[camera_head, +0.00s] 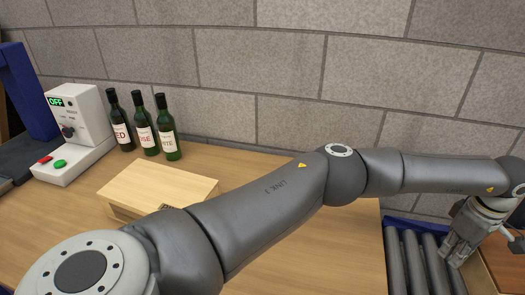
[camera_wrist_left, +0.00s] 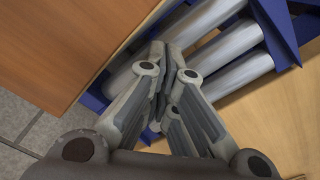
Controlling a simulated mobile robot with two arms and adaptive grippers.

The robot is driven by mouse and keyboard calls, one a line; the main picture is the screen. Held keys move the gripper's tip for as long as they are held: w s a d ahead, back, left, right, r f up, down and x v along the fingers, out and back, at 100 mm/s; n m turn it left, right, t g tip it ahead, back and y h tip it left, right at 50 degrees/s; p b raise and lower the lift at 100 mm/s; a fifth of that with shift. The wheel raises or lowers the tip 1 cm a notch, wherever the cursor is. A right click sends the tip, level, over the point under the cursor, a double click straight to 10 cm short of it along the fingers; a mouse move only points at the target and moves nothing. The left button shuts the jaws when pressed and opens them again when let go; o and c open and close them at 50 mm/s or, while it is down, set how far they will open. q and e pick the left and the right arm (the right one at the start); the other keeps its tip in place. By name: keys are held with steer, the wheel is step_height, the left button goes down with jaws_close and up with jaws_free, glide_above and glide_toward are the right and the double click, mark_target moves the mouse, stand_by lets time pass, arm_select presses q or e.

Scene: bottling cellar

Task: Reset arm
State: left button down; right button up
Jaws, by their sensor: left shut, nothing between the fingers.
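My left gripper (camera_head: 462,240) hangs at the right edge of the head view, at the end of my left arm, which stretches across the picture. It is above or beside the roller conveyor (camera_head: 410,262). In the left wrist view the left gripper (camera_wrist_left: 172,62) has its fingertips together, with nothing between them. Metal rollers (camera_wrist_left: 230,45) and the conveyor's blue frame lie behind the fingers. My right gripper is in neither view.
Three bottles (camera_head: 143,125) stand at the back of the wooden table (camera_head: 235,160). A light wooden box (camera_head: 157,186) sits in front of them, partly behind my arm. A white control unit (camera_head: 80,120) reading OFF stands at left. A block wall closes the back.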

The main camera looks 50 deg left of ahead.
arm_select(q)
step_height(320, 180, up, 12)
steer(key=p, duration=0.6)
steer(key=shift+p, duration=0.35)
steer(key=shift+d, duration=0.1)
stand_by(0.5)
